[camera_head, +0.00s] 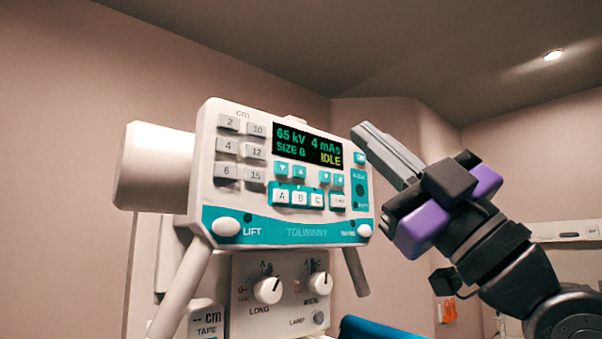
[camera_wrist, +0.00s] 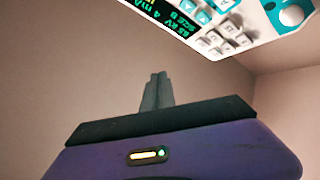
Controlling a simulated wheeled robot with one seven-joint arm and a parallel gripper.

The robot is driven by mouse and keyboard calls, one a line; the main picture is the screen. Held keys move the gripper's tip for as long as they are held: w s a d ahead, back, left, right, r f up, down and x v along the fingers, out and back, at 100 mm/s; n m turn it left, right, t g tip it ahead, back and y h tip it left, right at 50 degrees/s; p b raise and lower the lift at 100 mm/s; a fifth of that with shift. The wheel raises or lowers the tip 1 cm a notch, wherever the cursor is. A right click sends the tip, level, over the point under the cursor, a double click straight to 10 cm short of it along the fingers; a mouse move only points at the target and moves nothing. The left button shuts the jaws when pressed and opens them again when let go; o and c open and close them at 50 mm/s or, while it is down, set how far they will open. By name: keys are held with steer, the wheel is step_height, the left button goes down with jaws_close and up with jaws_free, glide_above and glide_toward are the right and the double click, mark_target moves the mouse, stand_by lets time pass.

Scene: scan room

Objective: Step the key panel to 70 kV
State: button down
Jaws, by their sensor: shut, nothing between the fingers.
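Under the display are teal down and up arrow keys: a left pair (camera_head: 291,170) below the kV side and a right pair (camera_head: 331,178). Below them are keys A, B and C (camera_head: 299,197). My gripper (camera_head: 362,132) is shut and empty, its fingertips near the panel's upper right edge; contact cannot be told.
Grey number keys (camera_head: 241,150) fill the panel's left side. White handles slope down below it. A lower box (camera_head: 290,290) carries two knobs, LONG and another. A blue surface (camera_head: 375,328) lies at the bottom. Open air surrounds my gripper above and to the right.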

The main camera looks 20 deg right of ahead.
mark_target(299, 172)
steer(key=shift+w+d+f+n+g, duration=0.15)
steer(key=shift+f+n+g, duration=0.1)
steer(key=shift+f+n, duration=0.25)
steer(key=shift+w+d+f+n+g, duration=0.1)
steer(key=shift+f+n+g, duration=0.15)
steer(key=shift+f+n, duration=0.25)
steer(key=shift+w+r, duration=0.1)
steer(key=shift+w+a, duration=0.45)
steer(key=shift+w, duration=0.9)
steer(key=shift+w+a, duration=0.5)
steer(key=shift+w, duration=0.9)
steer(key=shift+w+a, duration=0.45)
steer(key=shift+w, duration=0.9)
steer(key=shift+w+a+b, duration=0.15)
steer(key=shift+w+b, duration=0.25)
